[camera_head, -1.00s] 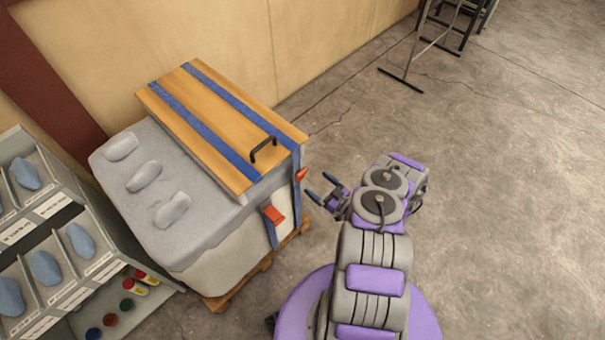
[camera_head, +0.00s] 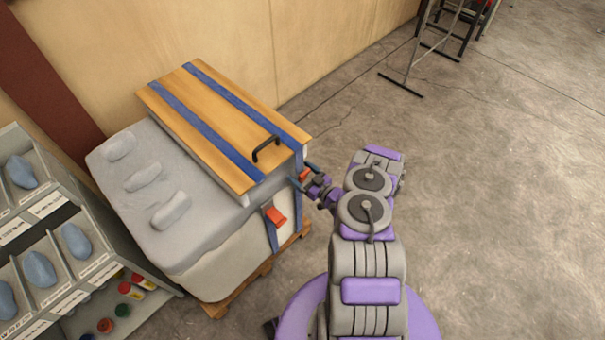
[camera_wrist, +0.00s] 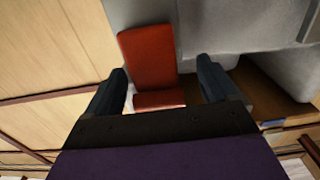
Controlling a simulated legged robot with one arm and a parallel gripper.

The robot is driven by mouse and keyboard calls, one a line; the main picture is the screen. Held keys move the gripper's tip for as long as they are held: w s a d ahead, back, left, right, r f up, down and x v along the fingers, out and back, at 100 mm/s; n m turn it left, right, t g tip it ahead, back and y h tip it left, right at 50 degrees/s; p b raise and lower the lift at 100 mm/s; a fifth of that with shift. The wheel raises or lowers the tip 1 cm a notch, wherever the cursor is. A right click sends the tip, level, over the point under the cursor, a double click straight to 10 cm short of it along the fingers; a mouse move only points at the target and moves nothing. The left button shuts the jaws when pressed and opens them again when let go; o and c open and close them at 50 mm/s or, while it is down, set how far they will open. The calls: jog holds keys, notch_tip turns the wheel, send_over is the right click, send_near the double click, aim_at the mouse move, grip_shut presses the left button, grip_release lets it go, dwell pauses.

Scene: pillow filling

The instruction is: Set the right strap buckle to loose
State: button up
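The right strap buckle is a red-orange lever (camera_head: 304,174) on the front face of the crate, at the end of the right blue strap (camera_head: 240,102). My gripper (camera_head: 303,176) is right at this buckle, its fingers pointing toward the crate. In the wrist view the red buckle (camera_wrist: 149,58) stands between the two dark fingers of my gripper (camera_wrist: 163,70). The fingers are apart, with a visible gap on the right side; the left finger is close to the buckle's edge. Its lower end is partly hidden behind the gripper.
A second red buckle (camera_head: 276,217) hangs on the left blue strap (camera_head: 205,133). A wooden lid (camera_head: 222,118) with a black handle (camera_head: 265,147) covers part of the grey block (camera_head: 200,248). A shelf of bins (camera_head: 95,270) stands at left.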

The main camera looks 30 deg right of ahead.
jog(key=shift+c, duration=0.8)
jog(key=shift+d, duration=0.35)
jog(key=c, duration=0.6)
jog(key=shift+a+f, duration=0.1)
jog(key=c, duration=0.4)
jog(key=shift+s+f+t, duration=0.15)
jog(key=shift+s+t, duration=0.15)
jog(key=shift+t, duration=0.3)
jog(key=shift+c, duration=0.2)
jog(key=t+b, duration=0.1)
jog(key=s+t+y+b, duration=0.1)
jog(key=b, duration=0.1)
jog(key=shift+s+d+f+t, duration=0.15)
jog(key=shift+d+f+t, duration=0.2)
jog(key=shift+d+t, duration=0.05)
jog(key=shift+y+b, duration=0.3)
jog(key=shift+b, duration=0.15)
jog(key=shift+r, duration=0.1)
